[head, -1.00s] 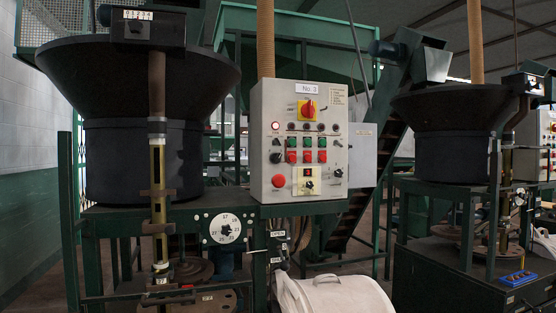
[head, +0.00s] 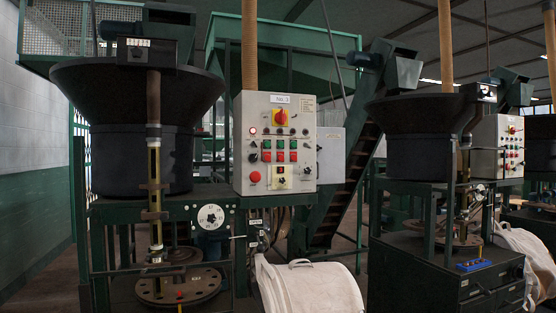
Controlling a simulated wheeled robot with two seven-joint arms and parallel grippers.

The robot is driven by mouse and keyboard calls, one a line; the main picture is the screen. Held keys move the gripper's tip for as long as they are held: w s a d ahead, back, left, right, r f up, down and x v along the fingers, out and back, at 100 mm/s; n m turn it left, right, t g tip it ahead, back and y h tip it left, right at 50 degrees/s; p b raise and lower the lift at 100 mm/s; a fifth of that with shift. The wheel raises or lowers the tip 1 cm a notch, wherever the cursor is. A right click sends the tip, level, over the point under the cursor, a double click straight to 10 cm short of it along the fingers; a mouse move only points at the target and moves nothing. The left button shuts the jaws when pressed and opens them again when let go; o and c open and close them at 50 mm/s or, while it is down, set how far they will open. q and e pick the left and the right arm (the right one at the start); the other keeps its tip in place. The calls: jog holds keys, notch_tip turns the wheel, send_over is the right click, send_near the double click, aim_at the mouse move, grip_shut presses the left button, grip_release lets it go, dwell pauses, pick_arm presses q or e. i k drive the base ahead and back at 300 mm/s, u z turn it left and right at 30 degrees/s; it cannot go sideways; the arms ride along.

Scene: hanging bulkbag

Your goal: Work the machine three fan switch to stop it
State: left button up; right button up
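The grey control box (head: 243,145) marked "No. 3" stands upright on a green frame, left of centre in the head view. The small labels cannot be read, so I cannot tell which is the fan switch. Neither gripper is in view.
A black hopper (head: 140,105) stands left of the box, with a numbered dial (head: 211,217) below. A white bulk bag (head: 318,288) is in front of the box's frame. A second machine (head: 440,230) with its own panel (head: 486,148) stands at the right.

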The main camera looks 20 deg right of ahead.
aim_at(253, 158)
jog(key=z, duration=0.75)
jog(key=i, duration=0.85)
jog(key=z, duration=0.55)
